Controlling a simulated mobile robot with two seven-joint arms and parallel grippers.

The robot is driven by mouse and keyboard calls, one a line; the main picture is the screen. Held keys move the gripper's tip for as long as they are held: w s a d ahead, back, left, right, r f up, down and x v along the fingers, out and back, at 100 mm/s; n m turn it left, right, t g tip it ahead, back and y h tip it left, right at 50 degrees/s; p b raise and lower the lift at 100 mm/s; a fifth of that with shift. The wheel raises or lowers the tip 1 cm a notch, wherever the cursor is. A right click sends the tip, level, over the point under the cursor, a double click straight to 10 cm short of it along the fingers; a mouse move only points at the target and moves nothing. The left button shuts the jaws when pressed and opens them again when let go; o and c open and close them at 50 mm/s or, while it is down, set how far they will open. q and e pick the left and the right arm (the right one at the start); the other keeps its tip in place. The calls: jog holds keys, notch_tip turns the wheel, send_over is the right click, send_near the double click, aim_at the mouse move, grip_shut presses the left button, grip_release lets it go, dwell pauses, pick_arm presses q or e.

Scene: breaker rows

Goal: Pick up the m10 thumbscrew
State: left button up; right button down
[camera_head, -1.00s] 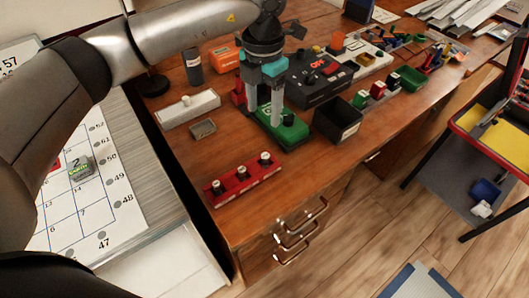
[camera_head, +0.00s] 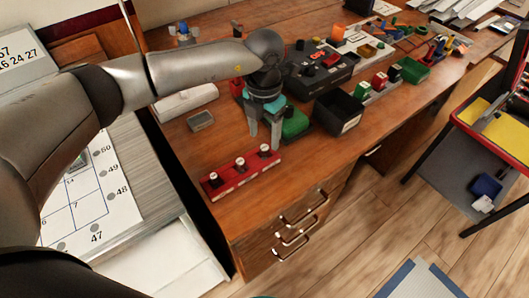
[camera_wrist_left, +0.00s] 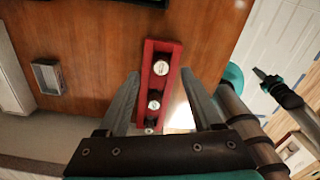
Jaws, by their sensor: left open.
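A red rack (camera_head: 226,184) lies on the wooden desk and holds a row of three thumbscrews with pale round tops. The far one (camera_head: 264,149), the middle one (camera_head: 240,164) and the near one (camera_head: 214,181) stand upright. Their size marks are too small to read, so I cannot tell which is the m10. My left gripper (camera_head: 264,138) is open and empty, just above the rack's far end. In the left wrist view its fingers (camera_wrist_left: 161,75) frame the red rack (camera_wrist_left: 171,50), with one thumbscrew top (camera_wrist_left: 161,67) between the fingertips.
A green block (camera_head: 295,122) stands right behind my left gripper. A black bin (camera_head: 338,112) is to the right and a small grey tray (camera_head: 200,121) to the left. A black box with switches (camera_head: 318,72) lies farther back. The desk right of the rack is bare.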

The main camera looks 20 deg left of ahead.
aim_at(264, 147)
pick_arm(q)
notch_tip(264, 147, down, 4)
jog(key=shift+b, duration=0.4)
jog(key=shift+r, duration=0.1)
grip_shut()
